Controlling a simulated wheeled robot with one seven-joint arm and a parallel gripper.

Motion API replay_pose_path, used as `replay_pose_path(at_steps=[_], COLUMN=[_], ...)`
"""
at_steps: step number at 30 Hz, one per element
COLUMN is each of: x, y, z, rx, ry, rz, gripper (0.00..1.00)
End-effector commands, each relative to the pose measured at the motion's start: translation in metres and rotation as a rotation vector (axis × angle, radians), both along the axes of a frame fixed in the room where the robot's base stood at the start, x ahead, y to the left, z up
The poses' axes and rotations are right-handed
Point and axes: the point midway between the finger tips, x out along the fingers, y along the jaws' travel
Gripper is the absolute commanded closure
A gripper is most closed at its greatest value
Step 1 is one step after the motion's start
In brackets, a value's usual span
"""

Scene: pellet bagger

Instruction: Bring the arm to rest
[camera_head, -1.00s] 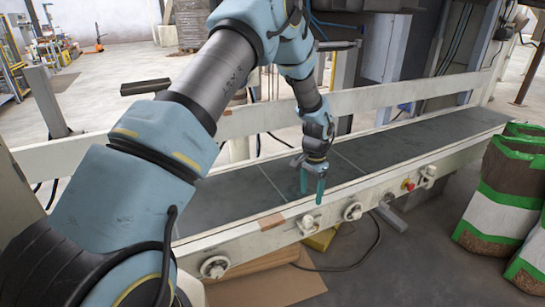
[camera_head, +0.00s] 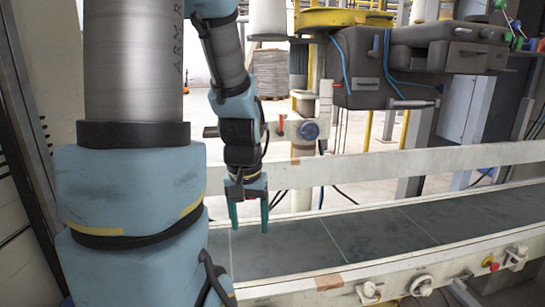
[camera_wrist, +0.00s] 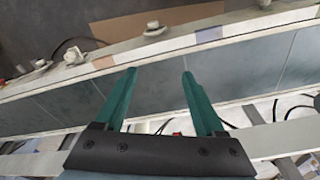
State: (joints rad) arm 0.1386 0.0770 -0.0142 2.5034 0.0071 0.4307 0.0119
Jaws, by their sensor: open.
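My gripper (camera_head: 249,226) hangs from the bent arm with its two green fingers pointing down over the conveyor belt (camera_head: 390,235). The fingers are apart with nothing between them. In the wrist view my gripper (camera_wrist: 157,75) also shows open and empty, with the belt (camera_wrist: 50,100) below it. I cannot tell the exact height of the fingertips above the belt.
A white side rail (camera_head: 400,162) runs along the belt's far side. The near rail carries knobs (camera_head: 422,285) and a red button (camera_head: 487,262). Dark machinery (camera_head: 420,50) with blue hoses hangs at the upper right. A yellow post (camera_head: 312,62) stands behind.

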Motion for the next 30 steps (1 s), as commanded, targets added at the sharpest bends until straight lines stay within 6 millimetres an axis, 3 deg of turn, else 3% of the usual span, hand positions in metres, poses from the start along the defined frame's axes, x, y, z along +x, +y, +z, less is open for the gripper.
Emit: replay_pose_path(at_steps=[3,11,21,25,30], x=[-0.022,-0.019,-0.019,-0.019,-0.019], y=[0.018,0.015,0.015,0.015,0.015], z=[0.013,0.067,0.152,0.165,0.166], rx=[-0.011,-0.009,-0.009,-0.009,-0.009], ry=[-0.011,-0.008,-0.007,-0.007,-0.007], rz=[0.084,0.073,0.072,0.071,0.071], gripper=[0.29,0.29,0.29,0.29,0.29])
